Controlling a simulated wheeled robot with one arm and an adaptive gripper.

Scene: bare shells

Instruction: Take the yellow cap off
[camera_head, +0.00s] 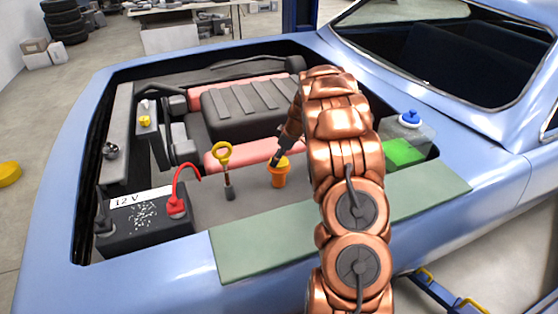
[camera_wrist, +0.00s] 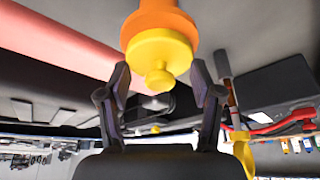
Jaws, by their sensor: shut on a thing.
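The yellow cap (camera_wrist: 158,52), round with a small knob, sits on the orange filler neck (camera_wrist: 160,20) in the wrist view. In the head view the orange neck (camera_head: 278,180) stands upright in the engine bay, its top partly hidden by my gripper (camera_head: 276,160). In the wrist view my gripper (camera_wrist: 159,72) has one dark fingertip on each side of the cap, shut on its rim. The cap is still against the neck, with no clear gap.
A yellow-ringed dipstick (camera_head: 222,153) stands left of the neck. A 12 V battery (camera_head: 145,222) with a red cable is further left. A blue-capped reservoir (camera_head: 410,120) is right of my arm. A green mat (camera_head: 275,245) covers the near fender.

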